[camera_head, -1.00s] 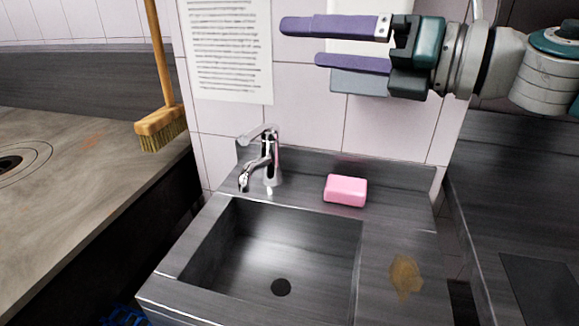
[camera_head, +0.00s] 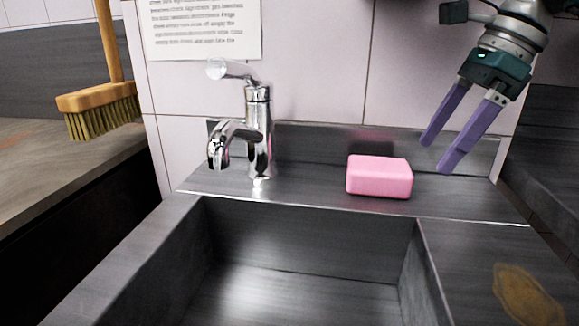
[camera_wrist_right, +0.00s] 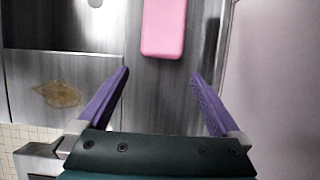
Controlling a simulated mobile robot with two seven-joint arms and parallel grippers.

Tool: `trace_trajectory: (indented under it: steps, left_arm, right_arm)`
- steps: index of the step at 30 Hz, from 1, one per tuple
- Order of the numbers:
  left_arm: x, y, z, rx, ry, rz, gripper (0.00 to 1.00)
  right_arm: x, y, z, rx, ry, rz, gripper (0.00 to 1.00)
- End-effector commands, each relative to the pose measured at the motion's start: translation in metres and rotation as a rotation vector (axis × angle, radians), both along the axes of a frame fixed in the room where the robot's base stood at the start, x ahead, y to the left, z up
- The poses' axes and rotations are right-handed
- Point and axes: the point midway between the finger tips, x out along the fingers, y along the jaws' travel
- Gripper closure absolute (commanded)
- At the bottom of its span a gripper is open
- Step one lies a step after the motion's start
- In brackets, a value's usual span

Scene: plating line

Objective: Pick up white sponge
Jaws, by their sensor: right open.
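No white sponge shows; the only sponge-like block is pink. This pink block (camera_head: 379,177) lies on the steel ledge behind the sink, right of the faucet. It also shows in the right wrist view (camera_wrist_right: 164,28), ahead of the fingers. My right gripper (camera_head: 434,156) is open and empty, with purple fingers pointing down and left. It is above and to the right of the pink block, apart from it. In the right wrist view its fingertips (camera_wrist_right: 160,76) are spread over the ledge. My left gripper is not in view.
A chrome faucet (camera_head: 258,135) stands left of the pink block. The sink basin (camera_head: 310,240) is in front and empty where visible. A brown stain (camera_head: 527,296) marks the right counter. The tiled wall (camera_head: 320,60) is close behind the ledge. A broom (camera_head: 100,108) is at left.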

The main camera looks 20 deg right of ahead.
Motion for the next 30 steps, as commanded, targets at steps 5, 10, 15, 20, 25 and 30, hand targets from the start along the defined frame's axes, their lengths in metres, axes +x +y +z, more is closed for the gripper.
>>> trace_trajectory:
  steps: [5,10,15,20,25,30]
  left_arm:
    - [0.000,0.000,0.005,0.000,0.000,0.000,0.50]
    - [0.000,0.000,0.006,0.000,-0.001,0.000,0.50]
    - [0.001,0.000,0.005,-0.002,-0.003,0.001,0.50]
    - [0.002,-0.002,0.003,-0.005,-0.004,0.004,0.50]
    - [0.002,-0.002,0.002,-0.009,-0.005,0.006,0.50]
    - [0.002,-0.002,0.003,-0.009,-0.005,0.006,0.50]
  right_arm:
    - [0.021,0.035,0.001,0.004,-0.003,0.002,0.00]
    - [0.030,0.050,0.000,0.003,-0.002,0.000,0.00]
    - [0.034,0.056,-0.013,0.003,0.000,-0.001,0.00]
    - [0.039,0.065,-0.037,0.004,0.001,-0.001,0.00]
    - [0.041,0.068,-0.047,0.002,0.000,-0.002,0.00]
    - [0.041,0.067,-0.047,0.001,-0.002,-0.001,0.00]
